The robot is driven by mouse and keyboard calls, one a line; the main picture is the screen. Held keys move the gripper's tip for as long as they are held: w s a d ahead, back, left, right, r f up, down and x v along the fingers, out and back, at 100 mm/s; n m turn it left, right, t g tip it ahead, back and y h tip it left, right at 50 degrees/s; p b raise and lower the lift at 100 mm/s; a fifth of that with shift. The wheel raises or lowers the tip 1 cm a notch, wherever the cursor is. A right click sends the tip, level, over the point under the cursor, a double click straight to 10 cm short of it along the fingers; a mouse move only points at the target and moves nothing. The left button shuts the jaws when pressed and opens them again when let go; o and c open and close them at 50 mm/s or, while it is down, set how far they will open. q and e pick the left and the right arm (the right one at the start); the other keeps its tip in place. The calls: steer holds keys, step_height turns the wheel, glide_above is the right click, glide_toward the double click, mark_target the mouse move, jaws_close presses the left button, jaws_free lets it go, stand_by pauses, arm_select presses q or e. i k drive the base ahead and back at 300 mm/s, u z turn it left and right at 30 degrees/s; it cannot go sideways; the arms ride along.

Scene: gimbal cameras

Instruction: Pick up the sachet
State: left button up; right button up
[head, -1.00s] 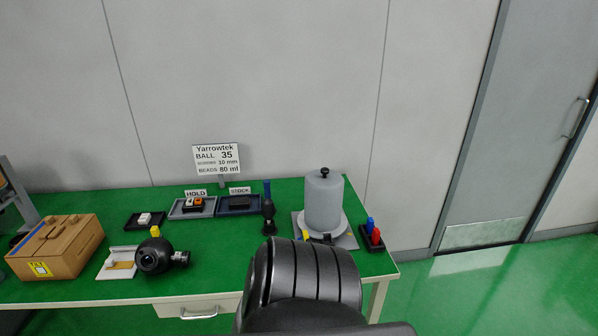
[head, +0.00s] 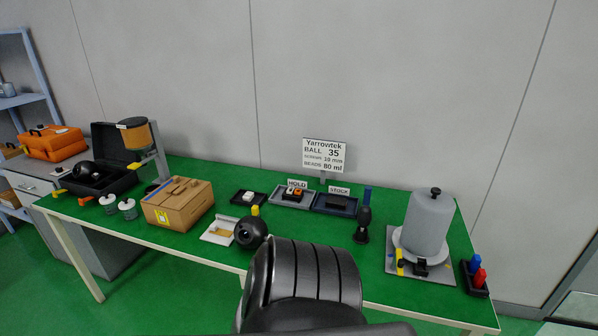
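I cannot make out for certain which thing is the sachet. A small white item (head: 249,195) lies in a small black tray (head: 238,199) near the middle of the green table, and it may be the sachet, but it is too small to tell. Neither of my grippers shows in the head view. A dark ribbed part of my own arm fills the bottom middle and hides some of the table's front edge.
A cardboard box (head: 178,204), a black ball device (head: 250,232) and a white tray (head: 218,231) stand left of middle. HOLD (head: 291,198) and STOCK (head: 335,205) trays sit behind. A grey cylinder (head: 426,222) stands right. An open black case (head: 113,172) is far left.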

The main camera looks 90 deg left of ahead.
mark_target(248, 196)
steer(key=u, duration=2.2)
